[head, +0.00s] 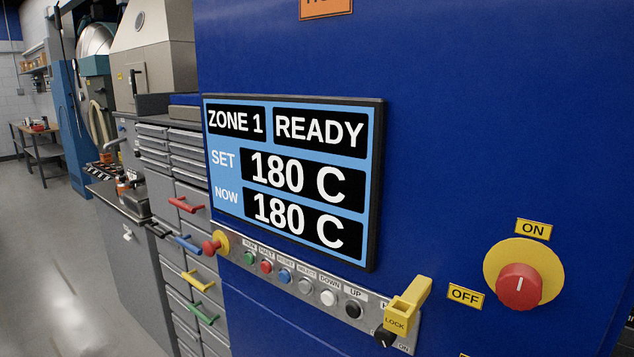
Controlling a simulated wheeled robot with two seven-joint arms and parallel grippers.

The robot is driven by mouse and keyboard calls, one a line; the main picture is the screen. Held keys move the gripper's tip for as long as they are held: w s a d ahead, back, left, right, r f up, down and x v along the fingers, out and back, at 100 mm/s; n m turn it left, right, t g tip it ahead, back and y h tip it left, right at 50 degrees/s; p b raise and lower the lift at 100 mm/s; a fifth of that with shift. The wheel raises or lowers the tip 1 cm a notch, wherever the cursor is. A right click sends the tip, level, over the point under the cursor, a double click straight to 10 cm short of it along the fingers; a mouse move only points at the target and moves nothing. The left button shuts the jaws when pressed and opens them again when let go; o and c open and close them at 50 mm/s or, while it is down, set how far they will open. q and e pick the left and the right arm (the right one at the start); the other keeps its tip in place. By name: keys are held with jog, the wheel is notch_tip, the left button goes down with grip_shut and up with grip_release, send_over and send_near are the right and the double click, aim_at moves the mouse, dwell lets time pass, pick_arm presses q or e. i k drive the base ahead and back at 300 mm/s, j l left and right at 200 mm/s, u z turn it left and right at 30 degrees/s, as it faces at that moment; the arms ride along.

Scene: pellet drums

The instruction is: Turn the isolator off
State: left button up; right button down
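The isolator is a red rotary knob (519,287) on a round yellow plate (494,262), on the blue cabinet front at the right. A small pale mark on the knob's upper edge points up toward the yellow ON label (534,229). The yellow OFF label (466,295) is to the left of the knob. Neither of my grippers is in view, and nothing touches the knob.
A screen (291,183) reads ZONE 1 READY, set 180 C, now 180 C. Below it a button strip (320,291) carries several buttons, a red mushroom button (212,246) and a protruding yellow LOCK piece (407,306). Grey drawers (170,160) stand left. The cabinet front around the knob is clear.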

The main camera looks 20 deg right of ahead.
aim_at(519, 287)
jog(key=z, duration=1.7)
